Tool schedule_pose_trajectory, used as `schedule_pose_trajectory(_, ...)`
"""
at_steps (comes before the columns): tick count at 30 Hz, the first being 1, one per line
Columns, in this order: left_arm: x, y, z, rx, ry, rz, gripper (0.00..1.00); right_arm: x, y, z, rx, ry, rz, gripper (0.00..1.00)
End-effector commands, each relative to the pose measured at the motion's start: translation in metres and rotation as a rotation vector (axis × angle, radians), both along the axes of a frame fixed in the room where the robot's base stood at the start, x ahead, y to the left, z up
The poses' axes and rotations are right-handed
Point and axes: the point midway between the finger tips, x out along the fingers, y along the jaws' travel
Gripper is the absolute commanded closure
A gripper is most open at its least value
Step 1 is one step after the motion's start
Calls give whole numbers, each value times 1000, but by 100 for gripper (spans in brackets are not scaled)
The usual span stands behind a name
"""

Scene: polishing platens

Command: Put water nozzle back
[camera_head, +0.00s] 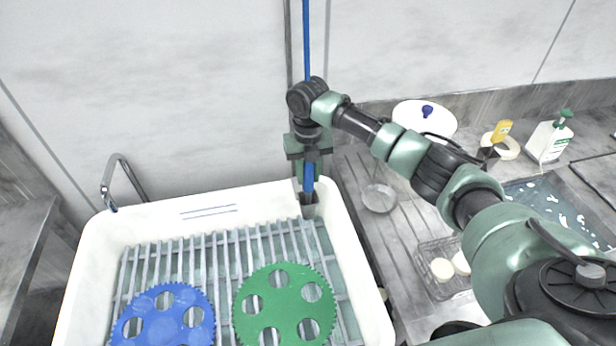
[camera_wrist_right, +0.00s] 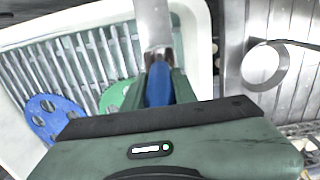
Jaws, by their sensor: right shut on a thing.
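The water nozzle (camera_head: 309,178) is blue and roughly upright at the back right corner of the white sink (camera_head: 225,198). A blue hose (camera_head: 306,40) runs straight up from it along the wall. My right gripper (camera_head: 308,160) is shut on the nozzle, which also shows as a blue piece between the fingers in the right wrist view (camera_wrist_right: 159,86). The nozzle's lower end meets a grey metal holder (camera_head: 308,208) at the sink corner. I cannot tell whether it sits inside the holder. My left gripper is out of view.
A blue platen (camera_head: 165,300) and a green platen (camera_head: 264,310) lie on the slatted rack in the sink. A metal faucet (camera_head: 117,175) stands at the left. A glass dish (camera_head: 379,198), a wire basket (camera_head: 440,285) and bottles (camera_head: 550,140) stand on the right counter.

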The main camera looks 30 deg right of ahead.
Motion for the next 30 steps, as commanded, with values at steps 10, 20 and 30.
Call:
schedule_pose_trajectory(10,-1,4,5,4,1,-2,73,0,1,-21,0,-1,1,100)
schedule_pose_trajectory(20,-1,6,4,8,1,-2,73,0,0,-24,0,0,1,51)
schedule_pose_trajectory(30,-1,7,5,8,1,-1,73,0,0,-21,0,-1,1,51)
